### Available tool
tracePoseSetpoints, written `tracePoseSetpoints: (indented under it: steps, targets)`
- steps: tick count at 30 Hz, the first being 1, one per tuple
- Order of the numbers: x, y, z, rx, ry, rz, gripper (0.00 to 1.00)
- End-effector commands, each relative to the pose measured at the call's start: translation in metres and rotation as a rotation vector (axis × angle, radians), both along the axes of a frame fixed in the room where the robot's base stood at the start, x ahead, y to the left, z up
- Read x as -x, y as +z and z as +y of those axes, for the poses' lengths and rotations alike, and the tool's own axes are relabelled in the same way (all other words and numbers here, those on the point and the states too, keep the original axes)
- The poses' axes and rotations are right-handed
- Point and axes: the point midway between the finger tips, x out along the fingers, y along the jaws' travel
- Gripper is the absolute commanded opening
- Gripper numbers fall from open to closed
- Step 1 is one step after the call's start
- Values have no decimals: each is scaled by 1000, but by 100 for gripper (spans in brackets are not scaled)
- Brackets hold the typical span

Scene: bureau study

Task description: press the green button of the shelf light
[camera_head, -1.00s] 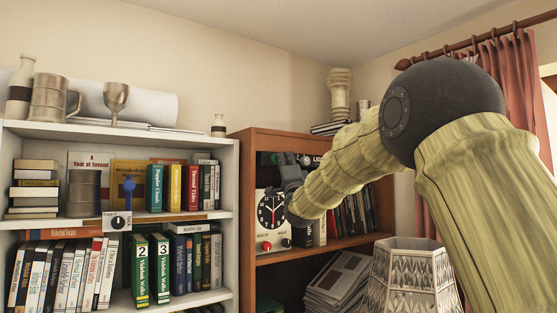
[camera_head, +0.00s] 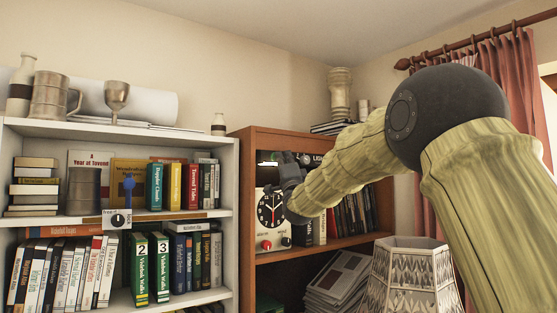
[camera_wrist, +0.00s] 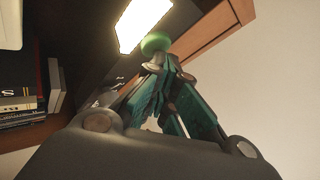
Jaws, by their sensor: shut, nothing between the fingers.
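The green button (camera_wrist: 156,42) is a round green cap in the wrist view, right at my fingertips. The shelf light's panel (camera_wrist: 142,22) glows bright white beside it, under the top of the brown shelf. My gripper (camera_wrist: 160,64) is shut and empty, its tips meeting at the button's underside and seeming to touch it. In the head view my gripper (camera_head: 282,160) reaches up under the brown shelf's top board, in front of the light. There the lit panel (camera_head: 267,163) shows as a small white strip, and my gripper hides most of the button.
A clock box (camera_head: 271,210) with red and dark knobs stands just below my gripper. Books (camera_head: 348,216) fill the shelf to its right. A patterned lampshade (camera_head: 410,275) stands below my arm. The white bookcase (camera_head: 227,255) is to the left.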

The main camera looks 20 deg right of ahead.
Motion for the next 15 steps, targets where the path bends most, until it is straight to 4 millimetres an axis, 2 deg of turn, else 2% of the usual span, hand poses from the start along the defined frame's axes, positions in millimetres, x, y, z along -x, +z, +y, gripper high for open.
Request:
tracePoseSetpoints:
  steps: [15]
  targets:
    - [6,-1,-2,0,0,0,0]
